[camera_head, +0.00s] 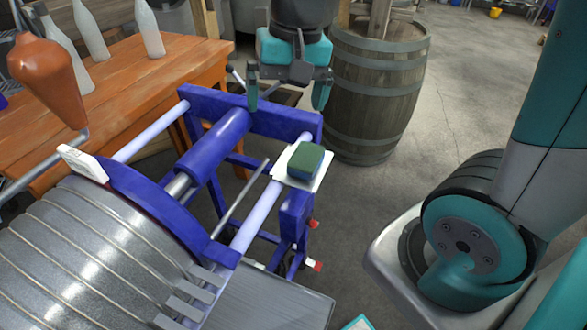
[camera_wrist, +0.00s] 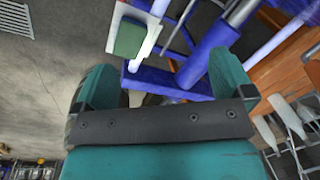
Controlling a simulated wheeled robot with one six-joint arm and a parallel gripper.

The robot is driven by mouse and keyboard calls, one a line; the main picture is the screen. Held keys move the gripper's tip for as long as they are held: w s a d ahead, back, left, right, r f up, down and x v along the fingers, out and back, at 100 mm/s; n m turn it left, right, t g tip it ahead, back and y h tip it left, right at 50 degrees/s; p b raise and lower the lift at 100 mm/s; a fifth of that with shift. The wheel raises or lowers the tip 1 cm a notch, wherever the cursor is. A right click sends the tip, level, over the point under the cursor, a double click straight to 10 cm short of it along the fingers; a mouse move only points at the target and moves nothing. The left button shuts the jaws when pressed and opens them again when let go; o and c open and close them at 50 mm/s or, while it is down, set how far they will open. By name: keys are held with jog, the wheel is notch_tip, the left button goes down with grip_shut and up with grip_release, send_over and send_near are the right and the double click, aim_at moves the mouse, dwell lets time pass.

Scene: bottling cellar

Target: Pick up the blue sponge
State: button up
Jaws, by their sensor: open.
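The sponge (camera_head: 305,160) is a small block with a dark green top and bluish sides. It lies on a flat white plate (camera_head: 318,183) at the right corner of a blue metal frame. In the wrist view the sponge (camera_wrist: 130,38) shows its green top, up and left of centre, beyond the fingers. My gripper (camera_head: 287,95) is open and empty, above and behind the frame's far bar in the head view, apart from the sponge. Its two teal fingers also show wide apart in the wrist view (camera_wrist: 163,80).
The blue frame (camera_head: 265,116) carries bars and a ribbed metal drum (camera_head: 80,250). A wooden table (camera_head: 130,85) with pale bottles and an orange-brown vessel (camera_head: 45,75) stands left. A wooden barrel (camera_head: 375,90) stands behind, right of my gripper. Grey floor (camera_head: 460,80) is open at right.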

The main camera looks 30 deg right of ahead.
jog(key=w+d+f+m+h+b, duration=0.1)
jog(key=w+d+f+m+h, duration=0.1)
jog(key=w+d+f+m, duration=0.45)
send_over(306, 156)
jog(key=shift+m, duration=0.45)
jog(key=f, duration=0.9)
jog(key=shift+w+a+f+p, duration=0.1)
jog(key=shift+w+f+p, duration=0.05)
jog(key=shift+w+p, duration=0.15)
jog(key=shift+s+d+f+p, duration=0.15)
jog(key=shift+f+p, duration=0.15)
jog(key=shift+f, duration=1.15)
jog(key=shift+s+d+f+p, duration=0.1)
jog(key=shift+f+p, duration=0.2)
jog(key=shift+f, duration=1.15)
jog(key=c, duration=1.1)
jog(key=shift+o, duration=0.2)
notch_tip(306, 156, up, 20)
jog(key=shift+b, duration=0.45)
